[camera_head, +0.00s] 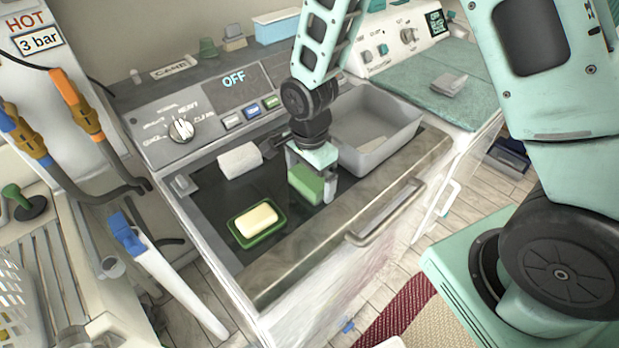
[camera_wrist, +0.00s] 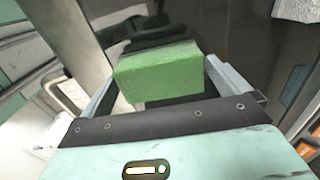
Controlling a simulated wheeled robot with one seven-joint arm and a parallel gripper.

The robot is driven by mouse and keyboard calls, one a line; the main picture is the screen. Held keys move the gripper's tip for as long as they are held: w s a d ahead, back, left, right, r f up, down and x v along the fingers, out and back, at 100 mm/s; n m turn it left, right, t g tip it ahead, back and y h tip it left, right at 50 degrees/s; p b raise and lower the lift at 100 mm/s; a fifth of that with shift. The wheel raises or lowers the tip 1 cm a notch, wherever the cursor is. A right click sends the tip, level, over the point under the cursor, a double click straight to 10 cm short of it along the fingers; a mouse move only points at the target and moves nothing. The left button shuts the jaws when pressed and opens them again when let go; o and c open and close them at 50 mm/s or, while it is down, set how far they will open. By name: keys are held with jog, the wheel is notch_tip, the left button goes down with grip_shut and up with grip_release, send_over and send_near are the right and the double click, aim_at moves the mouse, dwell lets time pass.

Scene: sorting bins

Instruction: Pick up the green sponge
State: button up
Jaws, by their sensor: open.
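The green sponge (camera_head: 306,183) is a block on the dark countertop, left of the grey bin. My gripper (camera_head: 312,180) is over it with its fingers pointing down, one on either side of the block. In the wrist view the sponge (camera_wrist: 160,75) lies between the two open fingers of my gripper (camera_wrist: 160,90). A narrow gap shows by the right finger; whether the left finger touches the sponge I cannot tell. The sponge's underside is hidden.
The grey bin (camera_head: 405,138) stands close on the right. A green dish (camera_head: 262,238) with a cream soap bar (camera_head: 256,220) is to the front left. A metal handle (camera_head: 388,215) runs along the counter front.

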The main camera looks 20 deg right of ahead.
jog(key=shift+f, duration=0.1)
jog(key=c, duration=0.8)
